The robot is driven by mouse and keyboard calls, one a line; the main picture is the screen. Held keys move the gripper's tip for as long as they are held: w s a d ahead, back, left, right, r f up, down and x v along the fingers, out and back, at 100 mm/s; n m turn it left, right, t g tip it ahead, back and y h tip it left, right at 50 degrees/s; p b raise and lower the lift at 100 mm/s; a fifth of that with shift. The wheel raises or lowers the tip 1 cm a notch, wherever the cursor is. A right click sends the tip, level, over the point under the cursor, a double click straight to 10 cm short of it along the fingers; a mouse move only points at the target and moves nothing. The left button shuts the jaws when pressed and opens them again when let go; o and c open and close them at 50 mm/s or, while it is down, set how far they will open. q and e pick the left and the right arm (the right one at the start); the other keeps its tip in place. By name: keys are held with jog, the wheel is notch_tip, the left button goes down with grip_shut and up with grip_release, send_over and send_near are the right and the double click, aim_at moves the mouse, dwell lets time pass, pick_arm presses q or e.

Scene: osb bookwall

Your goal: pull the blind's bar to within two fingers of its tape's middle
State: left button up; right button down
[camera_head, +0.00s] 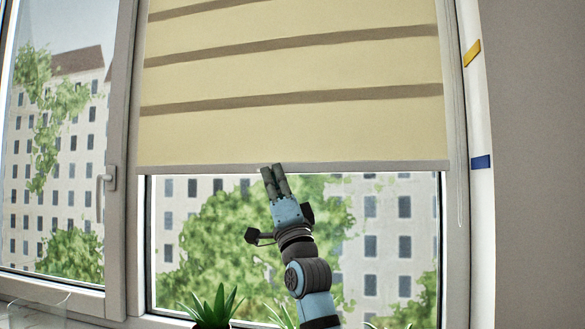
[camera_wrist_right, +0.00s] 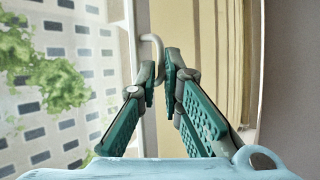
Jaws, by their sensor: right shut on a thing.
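The cream blind (camera_head: 290,130) with brown stripes hangs over the upper part of the right window pane. Its grey bar (camera_head: 220,167) runs along the lower edge, nearly level. My right gripper (camera_head: 275,169) is at the middle of the bar, with its fingers upright and shut on it. In the right wrist view the fingertips (camera_wrist_right: 165,68) close at a pale curved pull (camera_wrist_right: 153,46) on the bar; the exact contact is partly hidden. On the right frame are a yellow tape (camera_head: 472,53) and, lower, a blue tape (camera_head: 481,162). The bar's right end is about level with the blue tape. My left gripper is not in view.
A window handle (camera_head: 109,178) sits on the frame to the left. A thin cord (camera_head: 459,190) hangs at the right. Potted plants (camera_head: 212,308) stand low in front of the pane. A clear container (camera_head: 38,312) is at the lower left.

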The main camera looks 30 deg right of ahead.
jog(key=shift+w+f, duration=0.1)
jog(key=shift+f, duration=0.05)
jog(key=c, duration=2.1)
grip_release()
jog(key=shift+y, duration=0.3)
jog(key=shift+c, duration=0.2)
jog(key=shift+o, duration=0.5)
jog(key=shift+w+a, duration=0.25)
jog(key=shift+w, duration=0.05)
jog(key=v, duration=0.7)
jog(key=shift+s+f, duration=0.2)
